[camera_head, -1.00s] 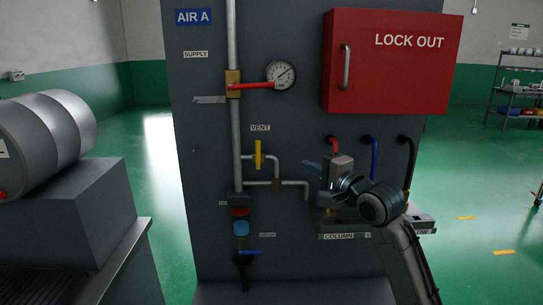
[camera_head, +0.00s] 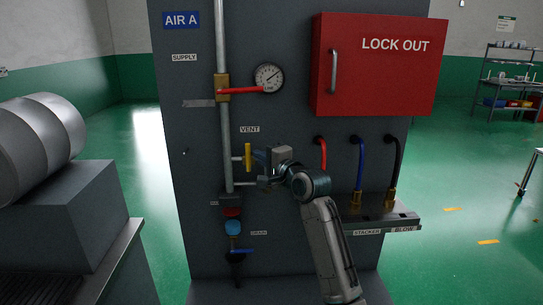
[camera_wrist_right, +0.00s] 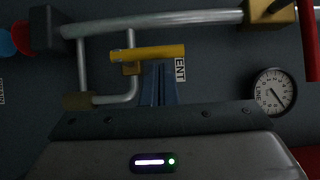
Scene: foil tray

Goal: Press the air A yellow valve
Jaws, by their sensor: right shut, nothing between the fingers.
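The yellow valve handle (camera_head: 248,151) stands upright on the vent pipe below the VENT label (camera_head: 250,129), on the AIR A panel. In the right wrist view the yellow handle (camera_wrist_right: 150,52) lies across the picture just ahead of my fingertips. My right gripper (camera_head: 259,158) is just right of the handle in the head view. Its blue fingers (camera_wrist_right: 161,72) are shut with nothing between them, and their tips reach the handle's edge in the picture. I cannot tell whether they touch it. My left gripper is not in view.
A red supply lever (camera_head: 240,91) and a gauge (camera_head: 269,77) sit above. A red LOCK OUT box (camera_head: 380,66) is at the upper right. A blue drain lever (camera_head: 242,251) is below. Red, blue and black hoses (camera_head: 358,165) run to a shelf at right.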

